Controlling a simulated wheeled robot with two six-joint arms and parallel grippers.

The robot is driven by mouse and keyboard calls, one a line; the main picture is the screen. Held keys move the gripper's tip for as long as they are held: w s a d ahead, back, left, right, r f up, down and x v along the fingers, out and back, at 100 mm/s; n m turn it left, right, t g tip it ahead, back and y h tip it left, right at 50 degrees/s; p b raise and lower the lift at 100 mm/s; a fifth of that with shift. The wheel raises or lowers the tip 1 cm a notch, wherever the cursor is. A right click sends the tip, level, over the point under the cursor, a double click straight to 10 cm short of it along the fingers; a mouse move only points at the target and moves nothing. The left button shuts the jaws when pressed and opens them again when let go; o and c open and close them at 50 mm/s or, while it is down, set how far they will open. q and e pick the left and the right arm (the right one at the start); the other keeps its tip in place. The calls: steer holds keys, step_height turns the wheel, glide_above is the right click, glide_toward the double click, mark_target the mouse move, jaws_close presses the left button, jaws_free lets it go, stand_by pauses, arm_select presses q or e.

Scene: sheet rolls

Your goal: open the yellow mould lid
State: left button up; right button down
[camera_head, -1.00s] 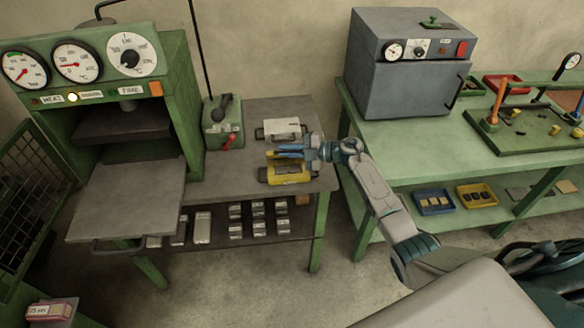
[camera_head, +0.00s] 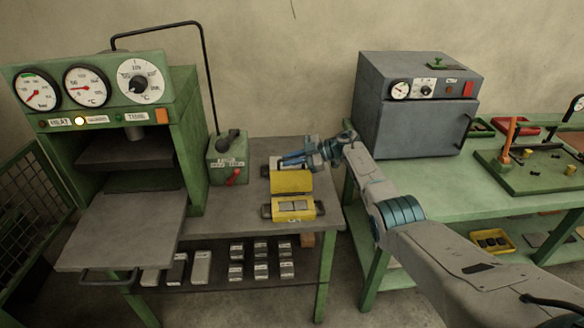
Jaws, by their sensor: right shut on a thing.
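The yellow mould (camera_head: 310,209) sits on the dark bench top, with grey pieces in its base. Its yellow lid (camera_head: 291,184) stands up at the back of the base, open, its broad yellow face toward me. My right gripper (camera_head: 288,160) reaches in from the right and is shut on the lid at its upper edge. The fingers and the arm's wrist hide part of that edge. My left gripper is not in view.
A grey mould (camera_head: 277,164) lies behind the lid, partly hidden by my gripper. A green control box (camera_head: 228,158) with a red lever stands left of it. The green press (camera_head: 190,145) with its grey plate (camera_head: 122,230) is farther left. A grey oven (camera_head: 415,110) stands at right.

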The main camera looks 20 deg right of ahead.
steer(key=shift+w+f, duration=0.25)
steer(key=shift+f, duration=0.05)
stand_by(0.4)
steer(key=c, duration=1.6)
jaws_free()
steer(key=shift+f, duration=0.1)
steer(key=shift+o, duration=0.6)
steer(key=shift+w, duration=0.15)
steer(key=b+v, duration=0.2)
steer(key=v, duration=0.8)
steer(key=shift+d+r, duration=0.2)
steer(key=shift+d, duration=0.15)
